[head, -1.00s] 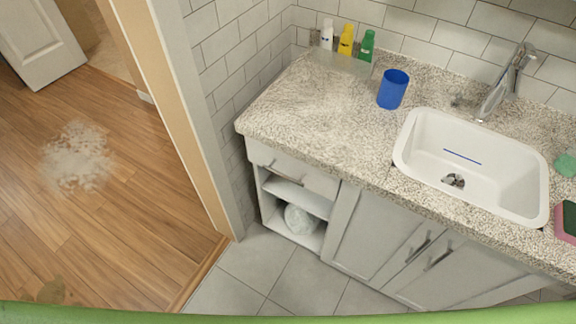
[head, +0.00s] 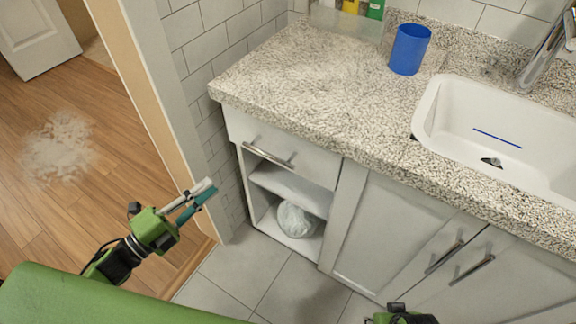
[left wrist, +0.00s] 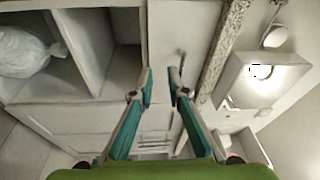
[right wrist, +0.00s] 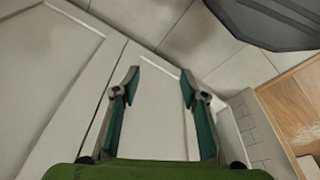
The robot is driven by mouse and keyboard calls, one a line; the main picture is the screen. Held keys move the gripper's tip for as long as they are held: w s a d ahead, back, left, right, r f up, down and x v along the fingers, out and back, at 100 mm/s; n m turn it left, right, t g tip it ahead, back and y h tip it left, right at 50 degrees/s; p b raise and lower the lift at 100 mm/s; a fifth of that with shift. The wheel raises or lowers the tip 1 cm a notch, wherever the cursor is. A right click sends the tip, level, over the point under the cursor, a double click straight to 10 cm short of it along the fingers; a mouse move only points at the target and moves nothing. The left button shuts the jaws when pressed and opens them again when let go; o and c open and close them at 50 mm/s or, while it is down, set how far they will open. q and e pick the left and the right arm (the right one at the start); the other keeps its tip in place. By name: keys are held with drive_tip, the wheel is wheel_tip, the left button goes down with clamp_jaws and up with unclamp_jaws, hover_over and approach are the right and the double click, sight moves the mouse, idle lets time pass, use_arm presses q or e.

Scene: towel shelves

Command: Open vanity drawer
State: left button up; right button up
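The vanity drawer (head: 285,140) is the white front under the counter's left end, with a metal bar handle (head: 268,155). It looks closed. My left gripper (head: 207,188) is left of the drawer and apart from the handle, with nothing in it. In the left wrist view its fingers (left wrist: 161,76) are parted by a narrow gap, with the drawer front (left wrist: 180,25) and handle (left wrist: 181,58) just beyond the tips. My right gripper shows only partly at the bottom edge of the head view. In the right wrist view its fingers (right wrist: 160,75) are wide apart and empty, facing cabinet doors.
Below the drawer are open shelves (head: 290,190) with a white bag (head: 296,219). Cabinet doors (head: 395,235) stand to the right. The speckled counter (head: 310,75) overhangs the drawer and holds a blue cup (head: 409,49). A tiled wall and door frame (head: 150,110) close off the left. Tiled floor in front is clear.

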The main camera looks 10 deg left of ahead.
sight(268, 155)
use_arm(q)
drive_tip(key=d+r+m+g+h, duration=0.1)
drive_tip(key=d+r+m+h, duration=0.3)
drive_tip(key=d, duration=0.1)
drive_tip(key=shift+g+y, duration=0.3)
drive_tip(key=b+x, duration=0.1)
drive_tip(key=x, duration=1.1)
drive_tip(key=shift+w+d+r, duration=0.1)
drive_tip(key=shift+d+r, duration=0.1)
drive_tip(key=shift+r, duration=0.05)
use_arm(e)
drive_tip(key=r, duration=0.3)
drive_tip(key=shift+w+d+r, duration=0.2)
drive_tip(key=shift+w+d, duration=0.05)
drive_tip(key=shift+d, duration=0.15)
use_arm(q)
clamp_jaws()
